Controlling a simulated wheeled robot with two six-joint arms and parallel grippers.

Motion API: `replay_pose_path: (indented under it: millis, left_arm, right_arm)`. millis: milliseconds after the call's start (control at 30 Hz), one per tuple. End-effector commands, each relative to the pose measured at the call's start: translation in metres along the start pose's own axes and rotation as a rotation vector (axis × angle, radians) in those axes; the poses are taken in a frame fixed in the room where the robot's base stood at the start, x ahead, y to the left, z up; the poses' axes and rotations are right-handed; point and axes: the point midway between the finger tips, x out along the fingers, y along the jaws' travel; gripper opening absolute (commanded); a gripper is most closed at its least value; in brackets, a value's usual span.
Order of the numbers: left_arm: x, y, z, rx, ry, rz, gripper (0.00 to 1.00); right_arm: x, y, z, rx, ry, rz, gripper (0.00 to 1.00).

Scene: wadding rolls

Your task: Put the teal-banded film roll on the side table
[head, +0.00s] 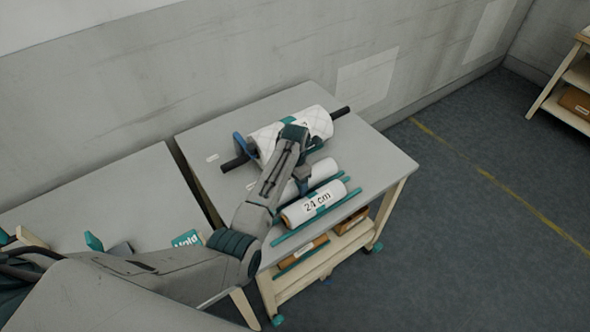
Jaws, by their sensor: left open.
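A white roll with a teal band and "24 cm" on it (314,205) lies near the front edge of the wheeled grey table (371,150). A second white roll with a teal band (323,170) lies just behind it, partly covered by my left gripper (303,182). My left gripper is open, pointing down over this second roll; the picture does not show whether it touches it. Which roll is the film roll, and which surface is the side table, I cannot tell. My right gripper is out of view.
A large quilted white roll (318,121) on a dark rod stands at the back of the table. Teal rails flank the small rolls. A grey bench (100,208) adjoins on the left, with a teal sign (187,240). A wooden shelf (570,82) is far right; the floor between is clear.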

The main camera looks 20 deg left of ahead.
Motion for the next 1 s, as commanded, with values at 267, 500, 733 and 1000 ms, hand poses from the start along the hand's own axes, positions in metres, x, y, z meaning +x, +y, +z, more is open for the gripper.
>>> replay_pose_path:
  millis: [267,500,733,1000]
  left_arm:
    - [-0.054,0.001,0.002,0.001,-0.007,0.004,0.7]
    - [-0.1,0.001,0.001,0.0,-0.004,0.003,0.7]
    - [-0.118,0.0,0.001,0.0,-0.001,0.001,0.7]
    - [-0.119,0.0,0.001,0.0,-0.001,0.001,0.7]
  right_arm:
    - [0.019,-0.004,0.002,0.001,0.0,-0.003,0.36]
    - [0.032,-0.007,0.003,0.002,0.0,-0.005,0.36]
    - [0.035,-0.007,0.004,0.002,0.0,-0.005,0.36]
    - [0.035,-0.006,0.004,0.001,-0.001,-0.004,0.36]
